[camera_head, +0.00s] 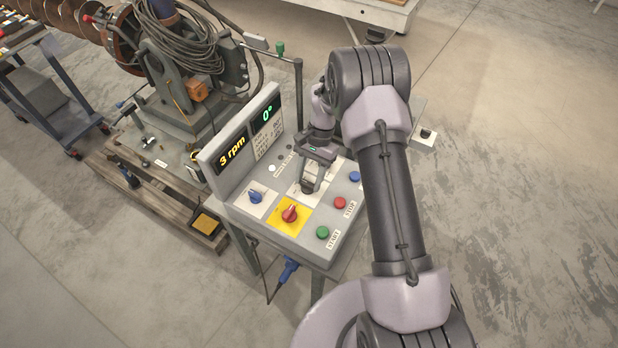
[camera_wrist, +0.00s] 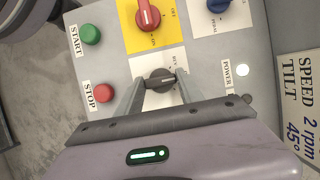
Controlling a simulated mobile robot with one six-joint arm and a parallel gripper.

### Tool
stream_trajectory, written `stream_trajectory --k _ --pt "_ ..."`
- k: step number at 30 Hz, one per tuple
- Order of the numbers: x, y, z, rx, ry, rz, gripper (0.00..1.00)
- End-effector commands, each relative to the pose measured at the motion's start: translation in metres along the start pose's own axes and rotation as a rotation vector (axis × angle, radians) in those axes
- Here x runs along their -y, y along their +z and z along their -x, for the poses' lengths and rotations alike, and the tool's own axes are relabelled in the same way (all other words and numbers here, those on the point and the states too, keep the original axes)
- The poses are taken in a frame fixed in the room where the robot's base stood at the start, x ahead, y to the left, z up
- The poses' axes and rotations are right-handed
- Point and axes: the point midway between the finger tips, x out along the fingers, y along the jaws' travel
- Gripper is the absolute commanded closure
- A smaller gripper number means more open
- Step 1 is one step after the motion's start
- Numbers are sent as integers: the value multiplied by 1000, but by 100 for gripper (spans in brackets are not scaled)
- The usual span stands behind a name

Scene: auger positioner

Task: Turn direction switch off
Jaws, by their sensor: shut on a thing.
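The direction switch appears to be the dark rotary knob (camera_wrist: 160,80) on a white plate with small lettering that looks like "REV". In the wrist view its handle lies roughly crosswise. My gripper (camera_wrist: 162,85) has one finger on each side of this knob and is shut on it. In the head view my gripper (camera_head: 308,183) reaches down onto the control panel (camera_head: 290,250), and its fingers mostly hide the knob. The plate's other position markings are partly covered or too small to read.
Close by are a red knob (camera_head: 289,213) on a yellow plate, a blue knob (camera_head: 255,197), a green START button (camera_head: 322,232), a red STOP button (camera_head: 340,203) and a blue button (camera_head: 354,177). The display (camera_head: 232,152) reads 3 rpm and 0°. The auger machine (camera_head: 180,70) stands behind.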

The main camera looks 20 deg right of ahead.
Motion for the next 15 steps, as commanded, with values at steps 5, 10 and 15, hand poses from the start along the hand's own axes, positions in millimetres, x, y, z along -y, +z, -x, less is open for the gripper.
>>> stream_trajectory --k 5,10,15 --pt "0 0 1 -2 -1 0 97" --pt "0 0 1 -1 -1 0 36" --pt "0 0 0 -1 -1 -1 34"
